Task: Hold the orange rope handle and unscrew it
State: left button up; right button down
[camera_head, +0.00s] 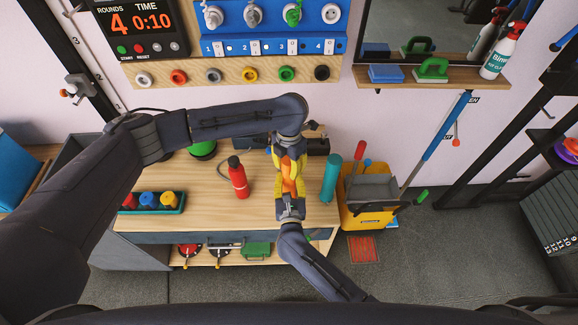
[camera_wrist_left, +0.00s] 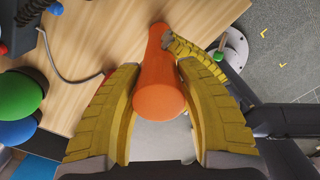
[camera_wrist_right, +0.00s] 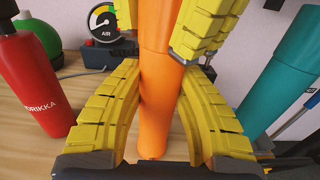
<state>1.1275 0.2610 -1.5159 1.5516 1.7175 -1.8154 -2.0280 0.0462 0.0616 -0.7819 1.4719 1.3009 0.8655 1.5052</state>
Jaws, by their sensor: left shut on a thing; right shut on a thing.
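The orange handle (camera_head: 288,186) is a smooth, slim orange cylinder held between my two grippers over the wooden bench. In the left wrist view the handle (camera_wrist_left: 160,95) runs away from the camera between the yellow fingers of my left gripper (camera_wrist_left: 160,68), which is shut on it. In the right wrist view the handle (camera_wrist_right: 160,100) stands nearly upright between the yellow fingers of my right gripper (camera_wrist_right: 163,68), also shut on it. The left gripper's fingers are higher on the handle there. Any rope or thread is hidden or cannot be made out.
A red bottle (camera_head: 238,180) stands left of the grippers on the bench (camera_head: 210,185), and a teal bottle (camera_head: 330,178) stands close on the right. An air gauge (camera_wrist_right: 103,22) is behind. A tray (camera_head: 150,209) of coloured items lies left. A yellow bucket (camera_head: 368,214) stands right of the bench.

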pick_arm(q)
grip_shut()
jog(key=n, duration=1.9)
jog(key=shift+w+n, duration=0.1)
jog(key=shift+n, duration=0.2)
jog(key=n, duration=1)
jog(key=shift+n, duration=0.4)
jog(key=n, duration=0.4)
jog(key=shift+r, duration=0.1)
jog(key=n, duration=0.9)
